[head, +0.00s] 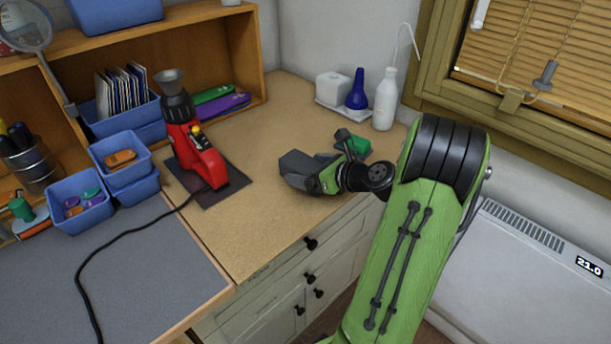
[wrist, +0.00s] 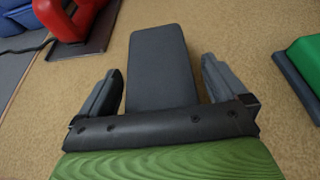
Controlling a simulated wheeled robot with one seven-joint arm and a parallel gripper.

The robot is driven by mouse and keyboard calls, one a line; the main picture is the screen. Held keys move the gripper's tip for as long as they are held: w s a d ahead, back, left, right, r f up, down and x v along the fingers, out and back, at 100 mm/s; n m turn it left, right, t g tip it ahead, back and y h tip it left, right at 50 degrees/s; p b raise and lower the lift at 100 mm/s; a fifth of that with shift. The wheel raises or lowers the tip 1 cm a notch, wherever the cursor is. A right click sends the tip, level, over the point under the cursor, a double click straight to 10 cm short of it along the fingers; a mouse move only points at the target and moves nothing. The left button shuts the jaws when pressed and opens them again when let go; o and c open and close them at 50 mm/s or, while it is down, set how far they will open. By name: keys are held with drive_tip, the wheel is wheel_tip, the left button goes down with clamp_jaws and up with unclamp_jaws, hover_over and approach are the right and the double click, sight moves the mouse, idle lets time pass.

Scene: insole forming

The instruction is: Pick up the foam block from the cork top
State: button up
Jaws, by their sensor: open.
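The dark grey foam block (wrist: 158,62) lies on the tan cork top (wrist: 235,50), long side running away from my gripper in the wrist view. My gripper (wrist: 160,92) is open, with one finger on each side of the block's near end and a visible gap on both sides. The near end of the block is hidden behind the gripper's black crossbar. In the head view, my gripper (head: 308,182) is low over the cork top near its front edge. The block (head: 297,163) shows there partly, beside the gripper and hard to separate from its dark fingers.
A red tool (head: 195,150) stands on a dark mat left of the block. A green object on a dark base (head: 355,145) lies to the right. A white block, blue bottle (head: 357,90) and white bottle (head: 385,100) stand at the back. Blue bins (head: 82,200) are at left.

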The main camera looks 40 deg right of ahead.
drive_tip(key=shift+r, duration=0.1)
drive_tip(key=shift+c, duration=0.6)
drive_tip(key=c, duration=1)
